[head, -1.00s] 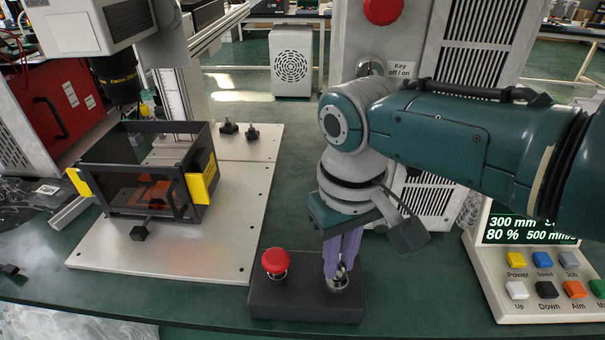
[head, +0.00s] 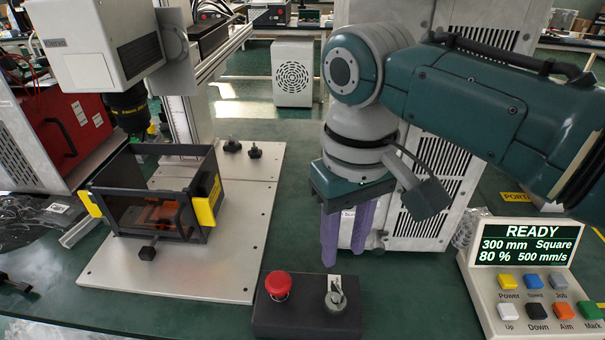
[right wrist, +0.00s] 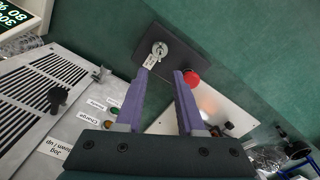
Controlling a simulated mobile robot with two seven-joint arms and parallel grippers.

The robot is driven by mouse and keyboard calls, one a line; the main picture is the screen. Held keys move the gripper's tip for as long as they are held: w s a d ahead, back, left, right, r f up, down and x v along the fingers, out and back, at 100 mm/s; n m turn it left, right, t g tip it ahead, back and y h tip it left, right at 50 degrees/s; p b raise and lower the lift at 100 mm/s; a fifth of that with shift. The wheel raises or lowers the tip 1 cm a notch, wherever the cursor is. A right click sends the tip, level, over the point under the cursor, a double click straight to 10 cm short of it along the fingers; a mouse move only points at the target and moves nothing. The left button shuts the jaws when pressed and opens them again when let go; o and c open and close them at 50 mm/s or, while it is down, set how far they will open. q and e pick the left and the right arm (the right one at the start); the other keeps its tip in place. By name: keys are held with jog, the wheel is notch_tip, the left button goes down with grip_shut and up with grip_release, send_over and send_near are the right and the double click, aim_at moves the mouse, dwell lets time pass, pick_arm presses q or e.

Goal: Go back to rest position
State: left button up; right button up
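My right gripper (head: 344,252) has two purple fingers pointing down. It hangs above and behind a dark control box (head: 300,328), apart from it. In the right wrist view the fingers (right wrist: 160,78) stand apart with nothing between them, so the gripper is open and empty. The box carries a red mushroom button (head: 278,284) and a silver key switch (head: 336,300). The key switch also shows beyond the fingertips in the right wrist view (right wrist: 158,50), with a small white tag. My left gripper is not in view.
A control panel (head: 525,296) at the right reads READY. A grey vented cabinet (head: 425,215) stands close behind my right gripper. At the left are a dark-walled enclosure (head: 130,215) and a laser head (head: 105,45). Green tabletop is clear between box and panel.

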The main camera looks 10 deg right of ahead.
jog(key=shift+r, duration=0.4)
jog(key=s+a+t+y+p, duration=0.1)
jog(key=s+a+y+p, duration=0.1)
jog(key=s, duration=0.8)
jog(key=s+d+r+t+h+p, duration=0.2)
jog(key=s+d+r+t, duration=0.1)
jog(key=s+d+r, duration=0.55)
notch_tip(320, 180, up, 36)
jog(key=s+p, duration=0.1)
jog(key=p, duration=3.7)
jog(key=shift+s+d+m, duration=0.15)
jog(key=shift+s+m, duration=0.1)
jog(key=shift+m, duration=0.05)
